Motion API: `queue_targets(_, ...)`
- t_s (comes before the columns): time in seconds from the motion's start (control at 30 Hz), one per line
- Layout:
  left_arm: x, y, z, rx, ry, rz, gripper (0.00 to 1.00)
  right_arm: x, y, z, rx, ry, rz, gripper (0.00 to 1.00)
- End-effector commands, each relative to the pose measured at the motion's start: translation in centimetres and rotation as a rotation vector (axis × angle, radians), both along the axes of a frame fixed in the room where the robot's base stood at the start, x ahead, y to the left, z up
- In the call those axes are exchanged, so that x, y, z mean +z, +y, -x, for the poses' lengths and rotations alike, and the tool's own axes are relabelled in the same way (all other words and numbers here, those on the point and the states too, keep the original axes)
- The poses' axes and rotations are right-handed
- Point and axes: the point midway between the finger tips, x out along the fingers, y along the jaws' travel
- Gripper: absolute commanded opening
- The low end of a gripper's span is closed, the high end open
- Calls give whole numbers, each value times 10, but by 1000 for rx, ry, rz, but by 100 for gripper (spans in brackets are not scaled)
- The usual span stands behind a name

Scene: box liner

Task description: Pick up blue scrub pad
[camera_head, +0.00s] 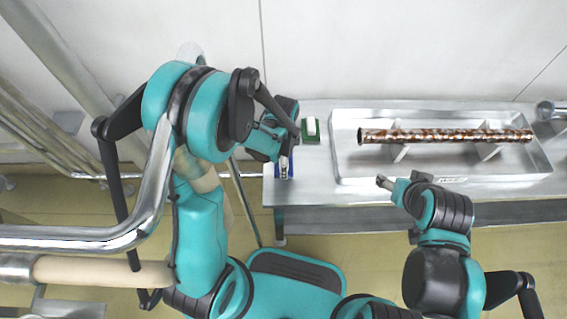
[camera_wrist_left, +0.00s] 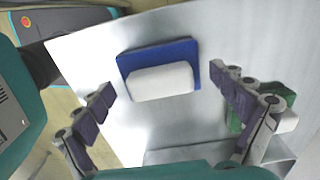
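The blue scrub pad (camera_wrist_left: 128,66), with a white block (camera_wrist_left: 160,82) on its face, lies on the metal table in the left wrist view. In the head view the pad (camera_head: 291,168) shows near the table's left end, partly hidden by my left gripper (camera_head: 284,170). In the left wrist view my left gripper (camera_wrist_left: 160,84) is open, with one finger on each side of the pad and nothing held. My right gripper (camera_head: 384,182) is near the tray's front edge; its fingers are too small to read.
A green pad with a white block (camera_head: 310,127) lies just behind the blue one and shows beside the right finger in the wrist view. A metal tray (camera_head: 345,168) holds a mottled copper-coloured tube (camera_head: 440,137) to the right. The table's (camera_head: 300,190) front left edge is close.

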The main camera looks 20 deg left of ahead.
Motion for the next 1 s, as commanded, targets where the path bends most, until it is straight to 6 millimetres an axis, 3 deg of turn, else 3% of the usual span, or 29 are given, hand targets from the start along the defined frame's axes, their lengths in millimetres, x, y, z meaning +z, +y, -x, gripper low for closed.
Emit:
queue_targets(0.03,0,0,0,0,0,0,74,0,0,0,0,0,0,62)
queue_targets(0.17,0,0,0,0,0,0,40,0,0,0,0,0,0,62)
queue_targets(0.67,1,0,1,0,1,0,37,0,0,0,0,0,0,62)
queue_targets(0.77,8,0,1,0,1,0,22,5,0,0,0,0,0,62)
queue_targets(1.0,48,-1,0,-1,0,0,21,27,0,0,0,0,0,62)
